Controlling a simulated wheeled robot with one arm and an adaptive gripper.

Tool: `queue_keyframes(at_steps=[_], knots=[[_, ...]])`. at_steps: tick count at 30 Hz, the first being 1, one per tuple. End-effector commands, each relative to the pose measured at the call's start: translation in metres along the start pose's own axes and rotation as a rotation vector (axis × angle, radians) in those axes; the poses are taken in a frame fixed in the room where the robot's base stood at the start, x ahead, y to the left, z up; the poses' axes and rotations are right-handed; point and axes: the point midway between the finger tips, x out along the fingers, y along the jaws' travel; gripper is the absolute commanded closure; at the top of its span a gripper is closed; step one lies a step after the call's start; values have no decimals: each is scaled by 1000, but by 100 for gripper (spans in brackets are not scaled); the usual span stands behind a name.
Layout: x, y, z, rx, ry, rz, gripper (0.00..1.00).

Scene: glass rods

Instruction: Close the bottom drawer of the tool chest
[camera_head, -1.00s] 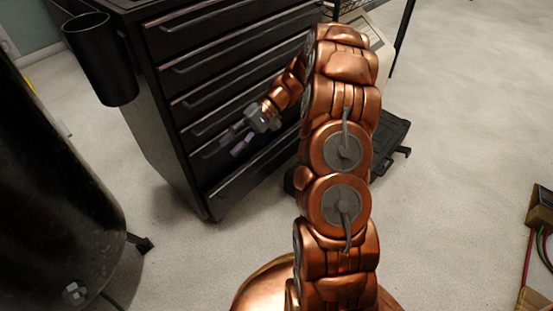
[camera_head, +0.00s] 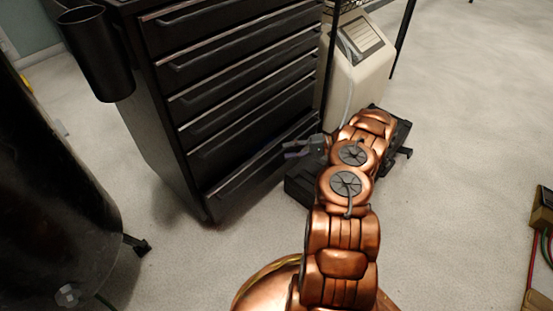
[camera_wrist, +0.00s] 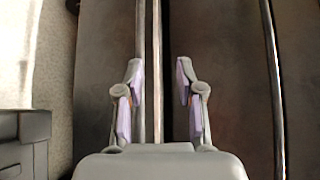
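The black tool chest (camera_head: 140,110) stands at the upper left in the head view, with several drawers on its front. Its bottom drawer (camera_head: 235,185) is the lowest front, near the floor. It seems to stand out a little from the drawers above, but I cannot tell how far. My gripper (camera_head: 289,150) is in front of the right part of the low drawers. In the wrist view my gripper (camera_wrist: 159,75) is open and empty, its purple-padded fingers apart on either side of a pale drawer edge. Whether it touches the drawer is unclear.
A dark cylinder (camera_head: 50,190) is at the left. The floor at the right is mostly clear.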

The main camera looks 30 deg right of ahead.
Motion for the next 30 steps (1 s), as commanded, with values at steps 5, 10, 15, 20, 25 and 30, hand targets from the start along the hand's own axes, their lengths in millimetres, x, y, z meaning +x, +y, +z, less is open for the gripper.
queue_keyframes(at_steps=[5,10,15,20,25,30], knots=[[-18,26,-4,-7,46,-20,63],[-20,30,-5,-12,57,-24,63],[-11,30,-6,-12,56,-25,63],[4,31,-7,-11,57,-23,63],[27,30,-8,-12,54,-23,63],[48,29,-9,-10,55,-25,63]])
